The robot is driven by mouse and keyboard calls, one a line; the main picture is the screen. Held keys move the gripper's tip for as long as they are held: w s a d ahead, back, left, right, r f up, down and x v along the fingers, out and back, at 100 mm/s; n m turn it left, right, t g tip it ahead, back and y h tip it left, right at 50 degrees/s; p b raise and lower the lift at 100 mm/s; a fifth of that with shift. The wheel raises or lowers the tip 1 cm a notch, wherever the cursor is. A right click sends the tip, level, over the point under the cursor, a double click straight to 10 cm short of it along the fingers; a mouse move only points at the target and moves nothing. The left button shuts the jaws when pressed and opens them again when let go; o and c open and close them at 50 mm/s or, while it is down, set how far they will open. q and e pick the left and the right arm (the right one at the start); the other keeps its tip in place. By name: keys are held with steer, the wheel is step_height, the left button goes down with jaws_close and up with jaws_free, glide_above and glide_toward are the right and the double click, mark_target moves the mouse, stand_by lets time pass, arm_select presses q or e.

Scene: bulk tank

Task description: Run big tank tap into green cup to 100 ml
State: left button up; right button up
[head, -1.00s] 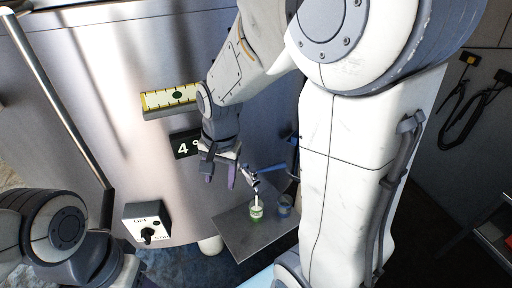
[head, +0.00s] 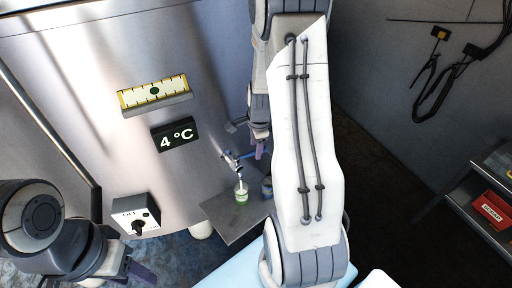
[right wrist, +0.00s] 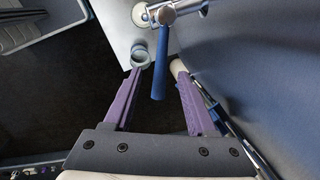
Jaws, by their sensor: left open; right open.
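The big tank's tap (head: 232,160) sticks out of the steel wall above a small shelf. Its blue lever (right wrist: 160,62) extends between the open fingertips of my right gripper (right wrist: 157,70), with no clear grip on it. The green cup (head: 241,194) stands upright on the shelf under the spout. A pale upright strip shows between spout and cup; I cannot tell whether it is liquid, nor read the level. In the head view my right gripper (head: 260,150) is beside the tap, partly hidden by my arm. My left gripper (head: 122,272) is open and empty at the lower left.
A second, bluish cup (head: 267,187) stands right of the green one. The steel shelf (head: 226,222) has bare room in front. The tank wall carries a yellow gauge (head: 155,95), a 4 °C display (head: 175,135) and a switch box (head: 136,215). A red bin (head: 492,212) is far right.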

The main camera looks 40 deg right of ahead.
steer(key=shift+w+f, duration=0.2)
steer(key=shift+f, duration=0.85)
jaws_close()
stand_by(0.7)
